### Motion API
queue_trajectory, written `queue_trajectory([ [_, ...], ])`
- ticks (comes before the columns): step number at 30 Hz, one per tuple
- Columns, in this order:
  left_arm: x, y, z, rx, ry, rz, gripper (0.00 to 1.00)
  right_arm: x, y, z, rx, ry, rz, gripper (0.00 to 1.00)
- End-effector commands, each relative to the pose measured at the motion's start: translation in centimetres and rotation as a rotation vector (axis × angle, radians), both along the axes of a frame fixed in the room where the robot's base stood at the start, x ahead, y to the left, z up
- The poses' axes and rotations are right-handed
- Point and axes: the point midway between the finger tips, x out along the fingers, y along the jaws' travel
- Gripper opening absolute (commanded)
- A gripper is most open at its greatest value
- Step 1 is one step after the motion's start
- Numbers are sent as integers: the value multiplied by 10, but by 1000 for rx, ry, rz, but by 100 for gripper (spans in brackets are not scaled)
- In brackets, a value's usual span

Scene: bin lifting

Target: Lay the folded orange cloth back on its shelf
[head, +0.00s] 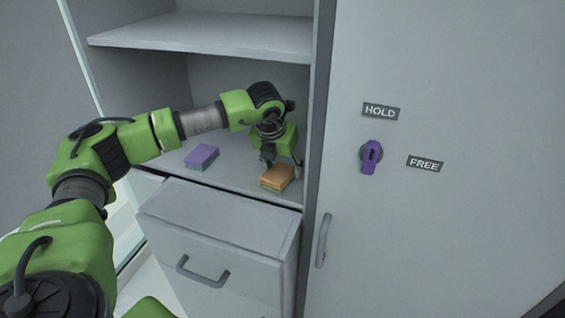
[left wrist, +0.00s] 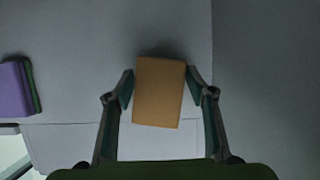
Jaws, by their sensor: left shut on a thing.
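The folded orange cloth (head: 277,178) is at the front right of the lower shelf (head: 228,172) in the head view. A thin green layer shows along its lower edge. My left gripper (head: 281,166) reaches down over it from above, its fingers on either side. In the left wrist view the cloth (left wrist: 159,93) sits between the two fingers of my left gripper (left wrist: 160,88), which is shut on it. Whether the cloth touches the shelf or hangs just above it is hard to tell. My right gripper is not in view.
A purple folded piece (head: 202,156) with a green underside lies further left on the same shelf. An upper shelf (head: 205,38) is overhead. A drawer (head: 215,245) stands out below. A door with a purple knob (head: 371,157), HOLD and FREE labels is at the right.

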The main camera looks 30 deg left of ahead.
Motion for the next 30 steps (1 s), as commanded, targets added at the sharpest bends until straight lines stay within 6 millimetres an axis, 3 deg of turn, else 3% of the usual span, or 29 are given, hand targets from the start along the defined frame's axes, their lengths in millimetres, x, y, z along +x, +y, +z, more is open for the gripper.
queue_trajectory([
  [20,0,0,-7,0,0,0,23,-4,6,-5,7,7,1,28],
  [21,0,0,-5,0,0,-1,61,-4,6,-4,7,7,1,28],
  [22,0,0,-5,0,0,-1,68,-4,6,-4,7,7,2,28],
  [30,0,0,-5,0,0,-1,70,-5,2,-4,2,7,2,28],
])
